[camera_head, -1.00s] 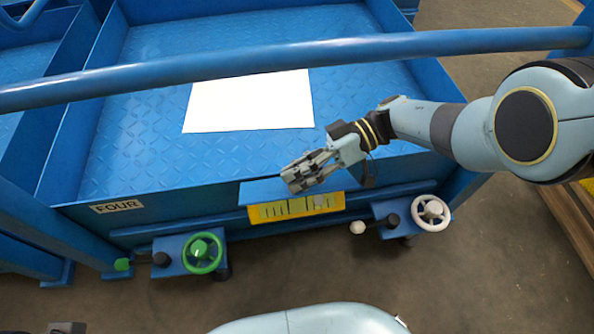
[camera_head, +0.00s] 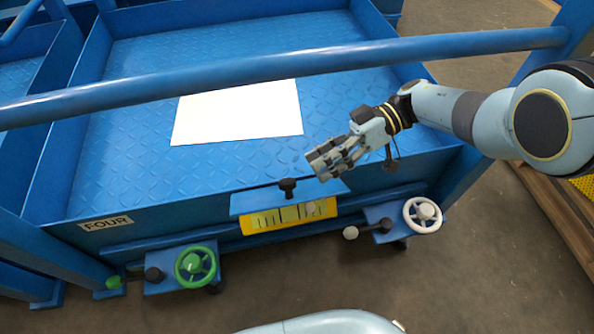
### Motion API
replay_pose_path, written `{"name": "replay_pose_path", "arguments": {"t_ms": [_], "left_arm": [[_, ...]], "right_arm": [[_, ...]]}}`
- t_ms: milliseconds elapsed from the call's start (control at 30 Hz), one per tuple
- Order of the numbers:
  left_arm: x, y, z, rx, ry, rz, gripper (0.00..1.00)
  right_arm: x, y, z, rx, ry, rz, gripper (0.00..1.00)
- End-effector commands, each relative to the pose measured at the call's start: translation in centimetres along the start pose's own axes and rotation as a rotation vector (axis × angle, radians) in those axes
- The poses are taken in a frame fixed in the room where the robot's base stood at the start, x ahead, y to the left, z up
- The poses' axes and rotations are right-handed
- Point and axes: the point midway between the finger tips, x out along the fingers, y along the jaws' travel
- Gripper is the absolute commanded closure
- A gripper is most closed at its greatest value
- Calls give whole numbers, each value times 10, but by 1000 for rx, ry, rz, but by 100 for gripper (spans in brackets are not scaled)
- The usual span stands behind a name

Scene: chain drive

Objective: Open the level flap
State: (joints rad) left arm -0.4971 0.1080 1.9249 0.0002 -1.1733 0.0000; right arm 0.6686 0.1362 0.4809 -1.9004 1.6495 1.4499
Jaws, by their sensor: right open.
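The level flap (camera_head: 262,203) is a blue plate on the front wall of the blue tray, with a black knob (camera_head: 288,187) standing at its upper edge. The yellow level gauge (camera_head: 275,221) with dark marks shows uncovered just below the flap. My right gripper (camera_head: 316,170) is open and empty. It appears above and to the right of the knob, apart from it. My left gripper is not in view.
A green handwheel (camera_head: 195,266) sits below left of the gauge and a white handwheel (camera_head: 422,215) to the right. A blue rail (camera_head: 230,78) crosses above the tray. A white sheet (camera_head: 238,112) lies on the tray floor.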

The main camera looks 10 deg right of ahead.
Motion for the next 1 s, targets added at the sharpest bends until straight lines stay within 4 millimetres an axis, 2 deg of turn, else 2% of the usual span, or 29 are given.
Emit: {"name": "replay_pose_path", "arguments": {"t_ms": [100,300,867,967,1000], "left_arm": [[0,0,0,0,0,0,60],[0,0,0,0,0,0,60],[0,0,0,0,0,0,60],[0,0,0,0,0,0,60],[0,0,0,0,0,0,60]], "right_arm": [[-23,1,0,0,-1,2,46],[-41,1,0,-1,-1,1,46],[-42,2,0,-5,2,7,46],[-37,12,0,-50,32,78,46],[-35,22,-1,-86,55,139,46]]}}
